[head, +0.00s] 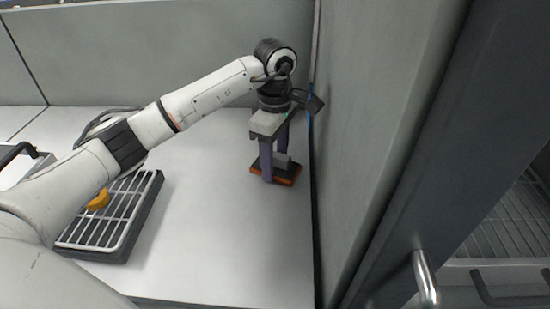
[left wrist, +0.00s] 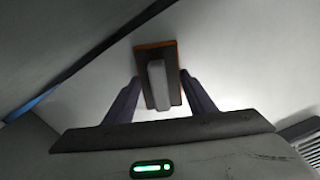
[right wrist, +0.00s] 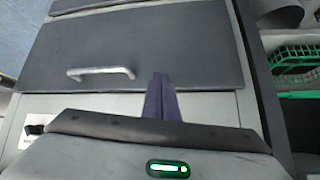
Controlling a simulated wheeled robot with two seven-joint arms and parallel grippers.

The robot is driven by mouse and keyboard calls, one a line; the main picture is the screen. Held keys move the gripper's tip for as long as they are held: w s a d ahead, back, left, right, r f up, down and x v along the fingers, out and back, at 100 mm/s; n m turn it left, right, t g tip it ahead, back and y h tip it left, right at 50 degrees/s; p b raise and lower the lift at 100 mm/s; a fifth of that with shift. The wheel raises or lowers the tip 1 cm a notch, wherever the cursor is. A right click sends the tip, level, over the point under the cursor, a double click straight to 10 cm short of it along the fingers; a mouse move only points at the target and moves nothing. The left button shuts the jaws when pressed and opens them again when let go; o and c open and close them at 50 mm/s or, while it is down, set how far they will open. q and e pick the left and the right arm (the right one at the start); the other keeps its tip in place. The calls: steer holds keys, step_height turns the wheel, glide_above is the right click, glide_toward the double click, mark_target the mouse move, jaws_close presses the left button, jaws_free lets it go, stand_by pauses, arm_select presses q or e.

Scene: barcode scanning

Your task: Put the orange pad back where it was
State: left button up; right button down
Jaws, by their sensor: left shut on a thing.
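The orange pad (head: 288,178) is a dark block with an orange edge and a grey handle on top. It is at the counter's right side, close to the grey side wall. My left gripper (head: 275,160) reaches down over it, shut on the pad with one finger on each side of the handle. The left wrist view shows the pad (left wrist: 173,62) between the fingers. I cannot tell whether its underside touches the counter. My right gripper (right wrist: 161,98) is shut and empty in the right wrist view, in front of a grey panel with a handle.
The white counter (head: 215,225) is clear left of the pad. A dark tray with a white rack (head: 118,225) and a yellow item (head: 98,200) lie under my left arm. The grey side wall (head: 365,130) bounds the right. A green wire basket (right wrist: 295,60) shows in the right wrist view.

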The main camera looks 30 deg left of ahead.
mark_target(275, 154)
arm_select(q)
steer(key=o, duration=1)
step_height(275, 154, up, 11)
steer(key=shift+r, duration=0.6)
